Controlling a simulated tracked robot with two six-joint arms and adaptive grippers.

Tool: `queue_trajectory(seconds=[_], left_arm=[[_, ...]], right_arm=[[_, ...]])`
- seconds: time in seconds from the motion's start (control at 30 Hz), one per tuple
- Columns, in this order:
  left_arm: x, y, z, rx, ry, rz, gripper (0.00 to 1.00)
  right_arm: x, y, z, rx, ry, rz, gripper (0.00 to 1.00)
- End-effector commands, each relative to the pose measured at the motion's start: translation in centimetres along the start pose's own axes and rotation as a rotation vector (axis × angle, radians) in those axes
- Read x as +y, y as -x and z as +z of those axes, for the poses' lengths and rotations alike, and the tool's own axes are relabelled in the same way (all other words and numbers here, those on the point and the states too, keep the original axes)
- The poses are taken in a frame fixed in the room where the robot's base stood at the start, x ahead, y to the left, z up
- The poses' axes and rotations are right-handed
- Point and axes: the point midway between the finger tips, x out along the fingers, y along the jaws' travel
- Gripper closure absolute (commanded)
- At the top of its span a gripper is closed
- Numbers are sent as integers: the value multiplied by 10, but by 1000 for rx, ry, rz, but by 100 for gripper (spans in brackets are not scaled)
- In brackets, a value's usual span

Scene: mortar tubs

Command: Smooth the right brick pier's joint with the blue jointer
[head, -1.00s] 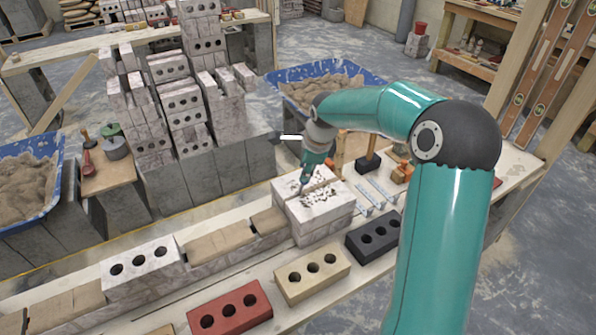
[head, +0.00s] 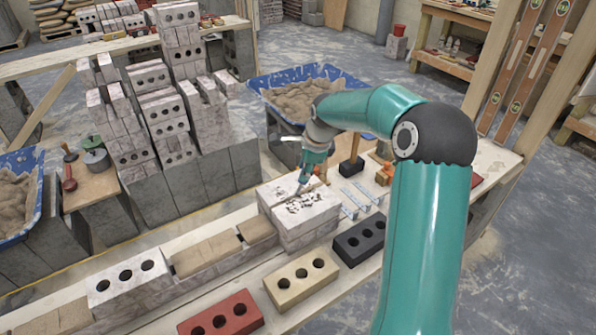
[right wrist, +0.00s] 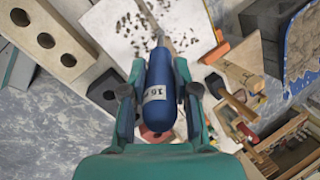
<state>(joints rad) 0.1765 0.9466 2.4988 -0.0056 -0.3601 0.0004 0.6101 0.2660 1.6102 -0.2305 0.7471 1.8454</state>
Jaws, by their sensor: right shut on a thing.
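The right brick pier (head: 306,228) is a low, whitish block standing at the right end of the wall. Dark crumbs lie scattered on its top, which also shows in the right wrist view (right wrist: 118,22). The joint is a thin line across that top. My right gripper (head: 307,176) is above the pier's top. In the right wrist view it (right wrist: 160,78) is shut on the blue handle of the jointer (right wrist: 160,95). The jointer's thin metal end points down to the pier's top; exact contact is hard to tell. My left gripper is out of view.
Loose red (head: 222,316), cream (head: 301,281) and black (head: 360,238) bricks lie in front of the pier. A blue mortar tub (head: 262,90) stands behind it. A black-headed mallet (head: 350,166) and other tools lie to its right.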

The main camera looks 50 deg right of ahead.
Motion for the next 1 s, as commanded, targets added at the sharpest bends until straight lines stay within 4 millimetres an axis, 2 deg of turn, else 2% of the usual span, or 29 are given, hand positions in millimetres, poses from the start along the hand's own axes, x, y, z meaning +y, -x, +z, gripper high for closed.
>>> queue_trajectory(seconds=[1.0], left_arm=[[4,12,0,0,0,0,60]], right_arm=[[-23,0,-42,1,-2,2,100]])
